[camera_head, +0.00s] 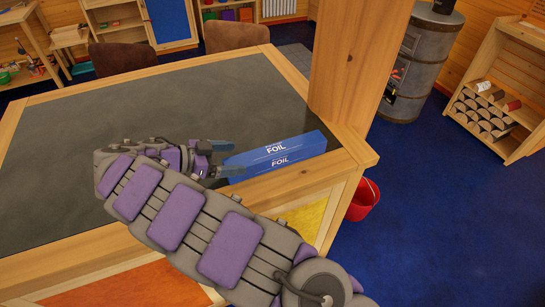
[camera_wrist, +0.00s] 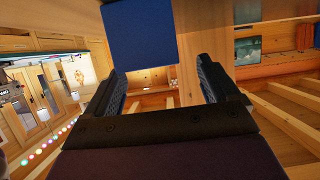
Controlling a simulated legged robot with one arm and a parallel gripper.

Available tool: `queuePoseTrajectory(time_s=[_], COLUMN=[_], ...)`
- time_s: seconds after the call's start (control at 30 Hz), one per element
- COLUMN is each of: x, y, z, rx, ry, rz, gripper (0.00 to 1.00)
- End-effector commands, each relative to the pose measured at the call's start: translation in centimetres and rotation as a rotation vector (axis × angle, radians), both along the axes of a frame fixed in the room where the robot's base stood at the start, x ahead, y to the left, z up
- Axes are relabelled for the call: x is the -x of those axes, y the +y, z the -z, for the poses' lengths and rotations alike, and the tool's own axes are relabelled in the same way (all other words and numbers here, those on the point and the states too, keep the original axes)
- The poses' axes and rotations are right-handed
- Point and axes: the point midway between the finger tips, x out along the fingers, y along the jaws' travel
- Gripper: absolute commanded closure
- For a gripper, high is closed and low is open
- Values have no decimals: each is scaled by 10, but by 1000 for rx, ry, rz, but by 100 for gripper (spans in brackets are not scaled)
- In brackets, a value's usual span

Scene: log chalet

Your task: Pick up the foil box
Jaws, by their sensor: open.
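The foil box (camera_head: 280,152) is a long blue carton with white "FOIL" lettering. It lies on the dark tabletop (camera_head: 150,110) near the table's right edge, beside a wooden post. My gripper (camera_head: 228,158) is at the left end of the box, with its fingers pointing toward it. In the wrist view my gripper (camera_wrist: 165,85) is open, its two dark fingers apart. A plain blue face, likely the box's end (camera_wrist: 140,35), shows ahead, around and above the fingertips. I cannot tell whether the fingers touch it.
The thick wooden post (camera_head: 355,70) rises right behind the box. Two brown chairs (camera_head: 236,36) stand at the table's far side. A red bucket (camera_head: 364,200) is on the blue floor to the right. The tabletop left of my arm is clear.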

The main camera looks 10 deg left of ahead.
Motion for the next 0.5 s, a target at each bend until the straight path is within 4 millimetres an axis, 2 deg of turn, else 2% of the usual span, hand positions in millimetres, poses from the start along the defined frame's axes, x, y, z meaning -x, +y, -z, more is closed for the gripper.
queuePoseTrajectory(time_s=[0.1,0.37,0.5], x=[-4,-8,-15], y=[-10,-10,-21], z=[3,8,10], rx=[5,9,7], ry=[2,1,1], rz=[4,1,0], gripper=[12,12,12])
